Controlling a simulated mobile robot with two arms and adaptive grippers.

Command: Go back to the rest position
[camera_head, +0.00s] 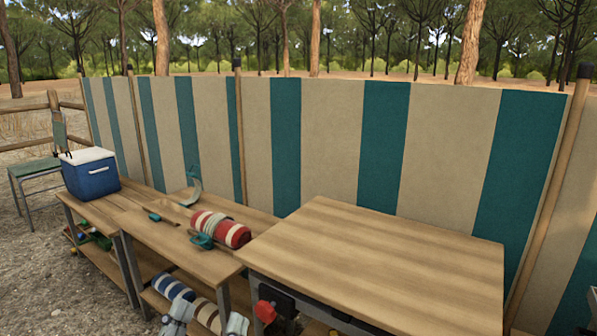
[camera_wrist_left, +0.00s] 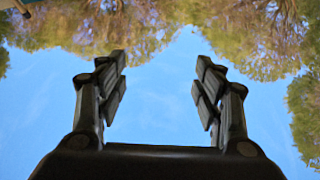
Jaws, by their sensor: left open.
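My left gripper (camera_wrist_left: 160,60) shows in the left wrist view with its two dark fingers spread apart. Nothing is between the fingers; blue sky and tree crowns show beyond them. In the head view I cannot clearly make out either gripper. Grey metallic shapes at the lower edge there are cut off by the frame, and I cannot tell what they are. My right gripper is not in view.
A bare wooden table (camera_head: 380,262) stands in front. A lower bench (camera_head: 165,240) to its left bears a red-and-white roll (camera_head: 229,233), small tools and a blue cooler (camera_head: 91,174). A striped windbreak (camera_head: 330,140) runs behind. A chair (camera_head: 38,167) stands at far left.

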